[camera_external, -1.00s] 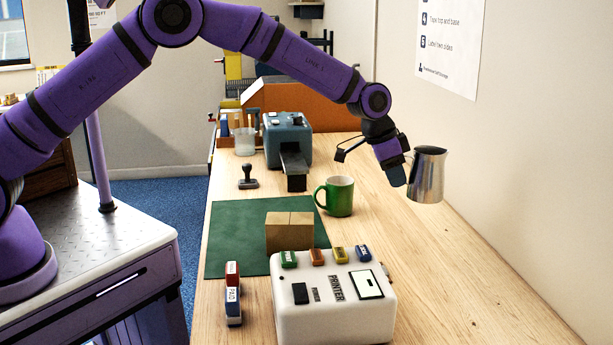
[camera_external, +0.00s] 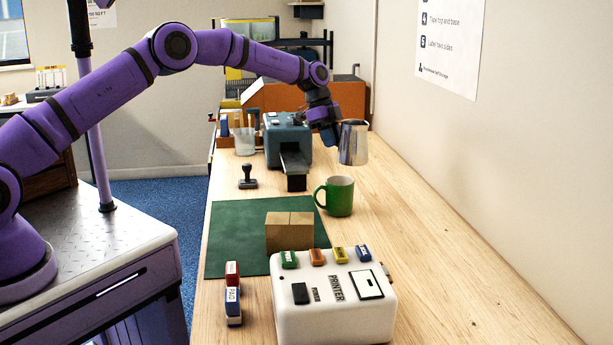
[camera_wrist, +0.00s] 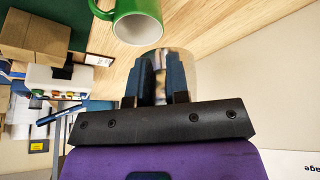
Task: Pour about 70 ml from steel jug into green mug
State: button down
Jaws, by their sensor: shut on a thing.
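The steel jug (camera_external: 354,143) is held upright or nearly so in my gripper (camera_external: 335,139), above the table and behind the green mug. In the wrist view my gripper (camera_wrist: 160,82) has its fingers closed on the jug (camera_wrist: 182,62), which is mostly hidden behind them. The green mug (camera_external: 339,197) stands upright on the wooden table with its handle to the left. It also shows in the wrist view (camera_wrist: 122,12), near the top, apart from the jug. The contents of the jug cannot be seen.
A green mat (camera_external: 232,236) with a cardboard box (camera_external: 290,232) lies left of the mug. A white printer (camera_external: 335,306) stands in front, a blue-grey machine (camera_external: 287,140) behind left. A black stamp (camera_external: 248,177) stands left. The table's right side (camera_external: 450,245) is clear.

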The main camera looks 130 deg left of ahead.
jog(key=s+a+m+h, duration=0.1)
jog(key=s+a+m, duration=0.2)
jog(key=s, duration=1.1)
jog(key=shift+s+d+f, duration=0.1)
jog(key=shift+s+f, duration=0.1)
jog(key=shift+f, duration=1.15)
jog(key=shift+s+d+f, duration=0.1)
jog(key=shift+s+f, duration=0.1)
jog(key=shift+f, duration=1.1)
jog(key=shift+r, duration=0.1)
